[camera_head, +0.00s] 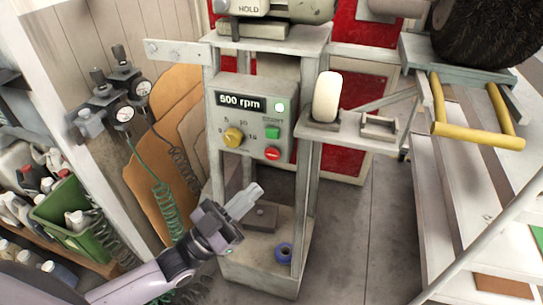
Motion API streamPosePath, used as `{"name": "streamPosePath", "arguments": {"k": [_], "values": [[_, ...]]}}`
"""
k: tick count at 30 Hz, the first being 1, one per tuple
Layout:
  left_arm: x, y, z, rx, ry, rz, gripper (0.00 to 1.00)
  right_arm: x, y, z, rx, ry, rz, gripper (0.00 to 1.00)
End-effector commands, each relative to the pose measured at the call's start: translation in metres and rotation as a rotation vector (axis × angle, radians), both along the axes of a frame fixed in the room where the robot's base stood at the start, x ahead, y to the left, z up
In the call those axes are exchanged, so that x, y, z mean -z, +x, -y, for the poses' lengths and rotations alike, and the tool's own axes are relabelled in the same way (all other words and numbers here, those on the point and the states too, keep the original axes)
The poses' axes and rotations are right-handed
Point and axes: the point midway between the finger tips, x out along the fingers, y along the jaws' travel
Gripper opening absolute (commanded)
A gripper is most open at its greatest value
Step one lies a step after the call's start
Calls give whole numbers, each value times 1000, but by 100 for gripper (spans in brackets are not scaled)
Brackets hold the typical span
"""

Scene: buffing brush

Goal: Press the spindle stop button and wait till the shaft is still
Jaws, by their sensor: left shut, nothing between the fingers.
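The grey control box (250,122) hangs on the stand in the middle. Its display (240,102) reads "500 rpm", with a pale green lamp (280,107) beside it. A red button (272,153) sits at the lower right of the box, below a green button (272,132). A yellow knob (233,137) is to their left. The dark bristly brush wheel (478,32) is at the upper right; a single frame does not show whether it turns. My left gripper (252,193) is shut and empty, below the box and apart from the red button. My right gripper is not in view.
A cream block (327,97) stands on the stand's side shelf (350,128). Yellow bars (478,135) stick out below the brush. Gauges (123,114) and a green coiled hose (163,197) are at left.

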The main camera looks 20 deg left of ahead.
Motion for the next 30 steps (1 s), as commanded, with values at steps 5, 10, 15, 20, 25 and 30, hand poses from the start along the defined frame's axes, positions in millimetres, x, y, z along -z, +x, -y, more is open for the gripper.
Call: {"name": "streamPosePath", "arguments": {"k": [5,10,15,20,25,30], "values": [[4,27,1,0,-1,3,0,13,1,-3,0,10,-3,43],[4,50,2,0,0,1,0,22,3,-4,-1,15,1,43],[3,66,2,0,0,0,0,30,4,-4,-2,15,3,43],[1,73,3,0,0,-1,0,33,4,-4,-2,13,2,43],[1,75,3,1,0,-3,0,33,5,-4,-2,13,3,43],[0,74,3,1,-1,-2,0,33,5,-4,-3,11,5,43]]}}
